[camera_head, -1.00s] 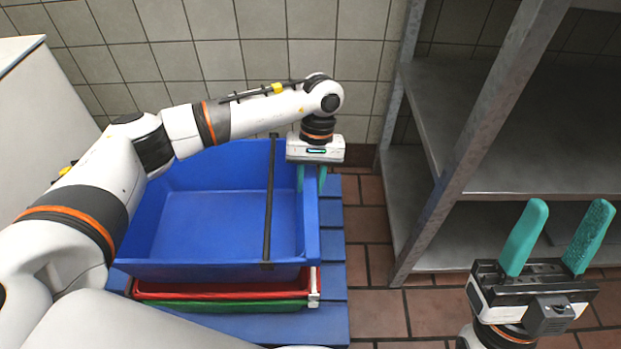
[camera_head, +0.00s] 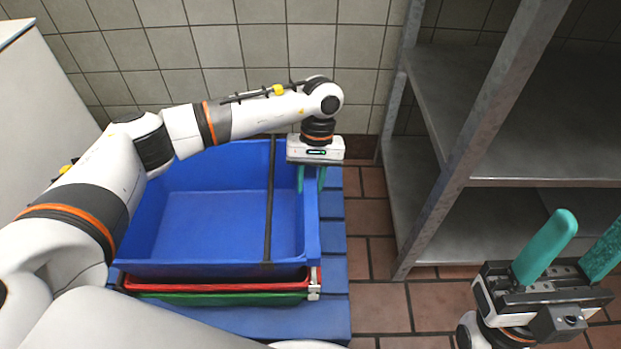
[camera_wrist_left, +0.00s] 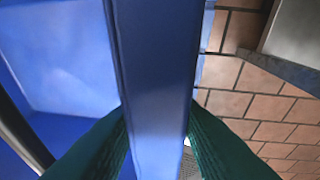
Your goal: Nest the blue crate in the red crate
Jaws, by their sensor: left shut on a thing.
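The blue crate (camera_head: 205,222) is a wide open bin, empty inside, with a dark bar (camera_head: 269,200) lying across its right part. My left gripper (camera_head: 311,188) is shut on its right wall, fingers pointing down; the left wrist view shows the wall (camera_wrist_left: 158,100) between the two fingers. The red crate (camera_head: 215,286) is directly under the blue crate, its front rim showing below the blue crate's front edge. The blue crate hides its inside, and I cannot tell whether they touch. My right gripper (camera_head: 590,228) is open and empty at the lower right.
A green crate (camera_head: 220,299) is under the red one, on a blue pallet (camera_head: 333,260). A metal shelf rack (camera_head: 470,130) stands at right. Tiled wall (camera_head: 340,40) is behind. A strip of brick-coloured floor (camera_head: 375,255) is free between pallet and rack.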

